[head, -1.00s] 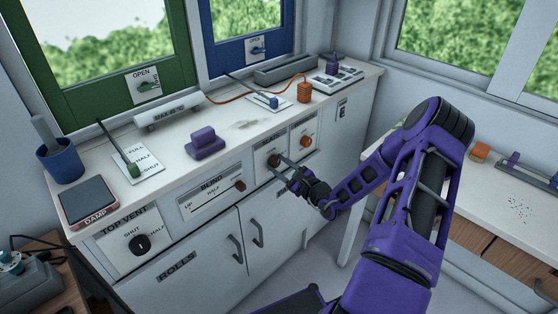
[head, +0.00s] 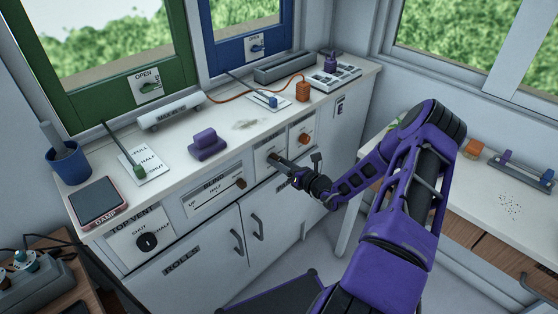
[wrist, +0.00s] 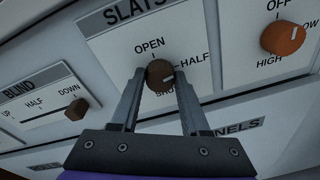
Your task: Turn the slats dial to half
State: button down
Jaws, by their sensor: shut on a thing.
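The slats dial (wrist: 160,75) is a round brown knob on a white panel, with OPEN above it, HALF to its right and SHUT below. Its pale mark is on the right side of the knob, seemingly between HALF and SHUT; the exact angle is hard to read. My gripper (wrist: 160,84) is shut on the dial, with one finger on each side. In the head view the dial (head: 272,156) is small and partly hidden by my gripper (head: 277,158).
An orange dial (wrist: 284,38) with OFF and HIGH labels is close on the right. The BLIND slider (wrist: 76,109) is on the left, near DOWN. The worktop (head: 245,150) above holds a purple block (head: 207,144). Cupboard doors (head: 275,220) lie below.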

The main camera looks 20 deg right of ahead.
jog(key=shift+m, duration=0.8)
jog(key=shift+c, duration=2)
grip_release()
jog(key=v, duration=1.7)
jog(key=shift+s+d, duration=0.15)
jog(key=shift+d, duration=0.05)
